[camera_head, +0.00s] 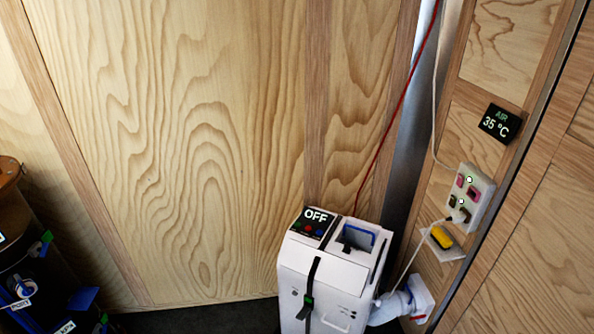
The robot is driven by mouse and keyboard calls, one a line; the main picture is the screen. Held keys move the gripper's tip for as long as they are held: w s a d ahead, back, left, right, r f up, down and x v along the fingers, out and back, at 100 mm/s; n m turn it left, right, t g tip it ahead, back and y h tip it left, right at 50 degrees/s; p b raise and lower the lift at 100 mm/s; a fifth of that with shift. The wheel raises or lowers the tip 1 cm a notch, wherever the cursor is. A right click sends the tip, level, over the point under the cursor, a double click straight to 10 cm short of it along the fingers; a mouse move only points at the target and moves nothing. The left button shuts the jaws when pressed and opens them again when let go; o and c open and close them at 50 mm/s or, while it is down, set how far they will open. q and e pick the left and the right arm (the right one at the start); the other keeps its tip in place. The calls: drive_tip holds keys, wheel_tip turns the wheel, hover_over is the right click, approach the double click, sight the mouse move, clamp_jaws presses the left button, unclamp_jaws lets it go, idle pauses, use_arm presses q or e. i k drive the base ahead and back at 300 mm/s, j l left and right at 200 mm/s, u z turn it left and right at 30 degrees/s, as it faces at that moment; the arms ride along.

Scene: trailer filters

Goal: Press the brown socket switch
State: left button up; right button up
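A white socket panel (477,205) is mounted on the wood wall at the right. It carries several small coloured switches or sockets: a pink-red one (460,180) at the upper left, a dark red-brown one (473,193) at the upper right, a dark green one (453,201) at the lower left and a dark brownish one at the lower right. They are too small to tell which is the brown switch. Two pale round dots show on the panel. A white plug (457,217) with a cable sits at its lower part. Neither of my grippers is in view.
A white machine (322,273) reading OFF stands below, with a hose to a wall fitting (420,299). A yellow object (442,237) rests on a small wall plate. A display (500,123) reads AIR 35 °C. Dark equipment (45,285) stands at left.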

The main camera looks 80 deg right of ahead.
sight(452, 202)
drive_tip(key=k+z, duration=0.1)
drive_tip(key=z, duration=3.9)
